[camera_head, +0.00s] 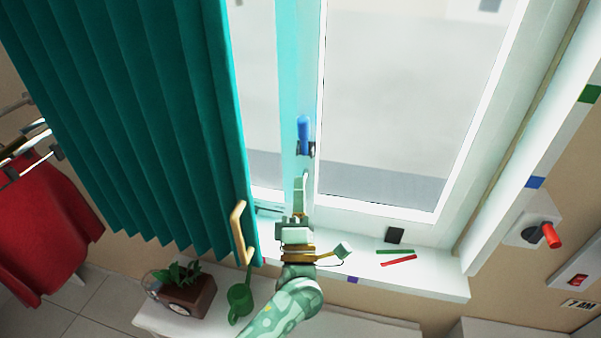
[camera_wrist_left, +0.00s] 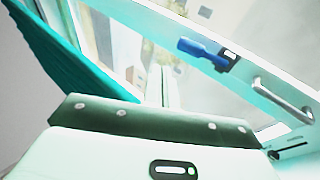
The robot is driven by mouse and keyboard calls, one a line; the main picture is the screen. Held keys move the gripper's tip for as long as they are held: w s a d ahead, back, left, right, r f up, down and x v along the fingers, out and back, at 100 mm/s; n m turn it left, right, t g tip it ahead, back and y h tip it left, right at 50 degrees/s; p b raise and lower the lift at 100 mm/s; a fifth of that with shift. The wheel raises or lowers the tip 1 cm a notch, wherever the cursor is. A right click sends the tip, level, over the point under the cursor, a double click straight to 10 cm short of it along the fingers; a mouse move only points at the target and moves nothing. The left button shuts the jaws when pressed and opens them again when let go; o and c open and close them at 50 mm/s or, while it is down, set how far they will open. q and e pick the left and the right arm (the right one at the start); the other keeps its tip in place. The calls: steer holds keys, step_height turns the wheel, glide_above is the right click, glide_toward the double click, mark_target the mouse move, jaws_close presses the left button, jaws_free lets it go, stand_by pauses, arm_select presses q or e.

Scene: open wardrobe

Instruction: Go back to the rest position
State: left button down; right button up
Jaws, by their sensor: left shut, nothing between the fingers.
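My left gripper (camera_head: 301,182) is in front of the window frame in the head view, its narrow pale fingers shut and empty. They point up the frame, below the blue window handle (camera_head: 304,133). My left arm comes up from the bottom middle. The left wrist view shows the blue handle (camera_wrist_left: 200,50) on the white frame, with a gap between it and my pale gripper body; the fingertips cannot be made out there. My right gripper is not in view.
The sill (camera_head: 430,280) holds a green stick (camera_head: 395,252) and a red stick (camera_head: 399,261). A potted plant (camera_head: 185,288) and green watering can (camera_head: 240,300) stand lower left.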

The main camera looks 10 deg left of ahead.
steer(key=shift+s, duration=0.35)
